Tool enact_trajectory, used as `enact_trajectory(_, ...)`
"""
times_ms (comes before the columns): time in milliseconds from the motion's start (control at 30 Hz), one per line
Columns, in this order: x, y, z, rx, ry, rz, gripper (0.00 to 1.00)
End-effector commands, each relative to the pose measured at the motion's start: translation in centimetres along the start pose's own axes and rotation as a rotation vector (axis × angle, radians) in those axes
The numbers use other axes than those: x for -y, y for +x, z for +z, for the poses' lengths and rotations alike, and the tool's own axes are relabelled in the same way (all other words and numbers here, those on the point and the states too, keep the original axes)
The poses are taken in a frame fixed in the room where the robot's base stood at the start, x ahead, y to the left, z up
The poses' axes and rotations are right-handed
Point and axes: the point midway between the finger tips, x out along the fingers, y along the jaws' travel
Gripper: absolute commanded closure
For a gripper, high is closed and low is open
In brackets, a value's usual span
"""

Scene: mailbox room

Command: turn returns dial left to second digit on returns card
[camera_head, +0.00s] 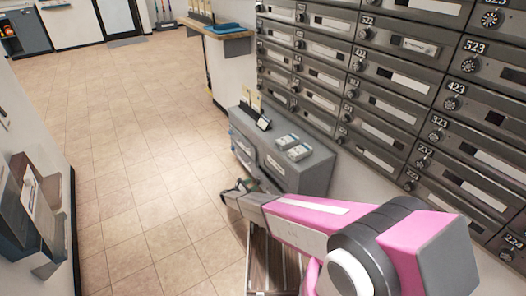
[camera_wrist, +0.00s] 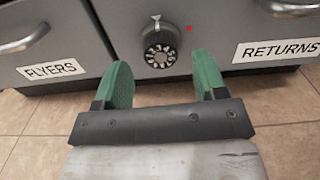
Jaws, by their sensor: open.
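The returns dial (camera_wrist: 159,46) is a round black knob with white digits around its rim, on the grey cabinet front in the wrist view. A small red mark (camera_wrist: 189,29) sits at its upper right. The white RETURNS label (camera_wrist: 277,50) is to its right. My gripper (camera_wrist: 159,82) is open, its two green fingers apart below the dial, one on each side and not closed on it. In the head view my gripper (camera_head: 240,190) is beside the low grey cabinet (camera_head: 310,172). I cannot make out a returns card or which digit is at the mark.
A FLYERS label (camera_wrist: 51,69) and drawer handles flank the dial. Stacks of white paper (camera_head: 293,147) and a small dark stand (camera_head: 264,122) are on the cabinet top. A wall of mailboxes (camera_head: 400,90) rises at the right. The tiled floor (camera_head: 130,150) at left is clear.

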Motion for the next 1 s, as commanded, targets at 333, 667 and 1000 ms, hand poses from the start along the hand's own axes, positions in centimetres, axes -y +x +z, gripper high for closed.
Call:
enact_trajectory(333, 0.0, -5.7, 0.0, 0.0, -0.002, 0.0, 0.35)
enact_trajectory(667, -1.0, -4.0, 3.4, -0.021, -0.097, 0.126, 0.35)
enact_trajectory(1000, -2.6, -1.2, 8.3, -0.02, -0.262, 0.327, 0.35)
